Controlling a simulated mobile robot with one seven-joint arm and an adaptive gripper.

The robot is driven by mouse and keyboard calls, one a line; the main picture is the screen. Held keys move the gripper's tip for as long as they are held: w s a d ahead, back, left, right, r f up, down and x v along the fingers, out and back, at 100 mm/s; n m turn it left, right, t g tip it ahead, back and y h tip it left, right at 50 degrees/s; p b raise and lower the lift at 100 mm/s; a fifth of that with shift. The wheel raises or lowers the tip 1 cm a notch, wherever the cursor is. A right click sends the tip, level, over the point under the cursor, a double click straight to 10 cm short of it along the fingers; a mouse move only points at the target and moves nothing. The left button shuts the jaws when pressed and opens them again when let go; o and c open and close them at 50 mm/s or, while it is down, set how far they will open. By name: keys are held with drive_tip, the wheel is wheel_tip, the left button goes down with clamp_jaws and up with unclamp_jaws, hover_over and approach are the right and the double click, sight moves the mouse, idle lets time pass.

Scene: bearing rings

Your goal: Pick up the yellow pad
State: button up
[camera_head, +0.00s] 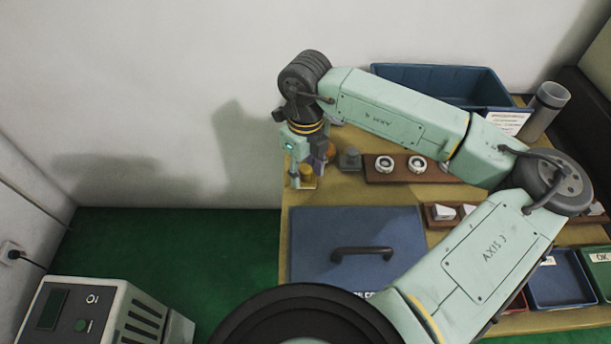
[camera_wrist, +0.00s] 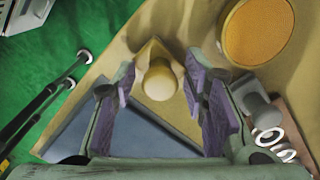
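The yellow pad (camera_wrist: 160,80) has a squarish base with a rounded knob on top. In the wrist view it sits on the tan table between the two purple-lined fingers of my gripper (camera_wrist: 159,90). The fingers are apart, with a gap on each side of the knob, so my gripper is open. In the head view my gripper (camera_head: 307,170) points down at the table's far left corner, with the yellow pad (camera_head: 307,182) at its fingertips and partly hidden by them.
A round orange-yellow piece (camera_wrist: 257,32) and a grey knobbed piece (camera_wrist: 258,108) stand close by. A brown rack with white rings (camera_head: 400,176) is to the right. A blue lidded panel with a handle (camera_head: 340,225) lies in front. A blue bin (camera_head: 440,75) stands behind.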

sight(305, 172)
clamp_jaws()
idle(0.5)
drive_tip(key=shift+r+b, duration=0.3)
drive_tip(key=shift+r, duration=0.2)
drive_tip(key=shift+s+r+b, duration=0.3)
drive_tip(key=shift+r+b, duration=0.1)
drive_tip(key=shift+r, duration=0.2)
drive_tip(key=shift+s+r+b, duration=0.25)
drive_tip(key=shift+r+b, duration=0.1)
drive_tip(key=shift+r, duration=0.25)
drive_tip(key=s+b, duration=0.1)
drive_tip(key=s, duration=0.4)
drive_tip(key=s+a+r+b, duration=0.1)
drive_tip(key=s, duration=0.4)
drive_tip(key=s+b, duration=0.1)
drive_tip(key=s, duration=0.4)
drive_tip(key=shift+a+r+b, duration=0.3)
drive_tip(key=shift+a+b, duration=0.1)
drive_tip(key=shift+c, duration=2.4)
unclamp_jaws()
drive_tip(key=shift+w, duration=0.1)
clamp_jaws()
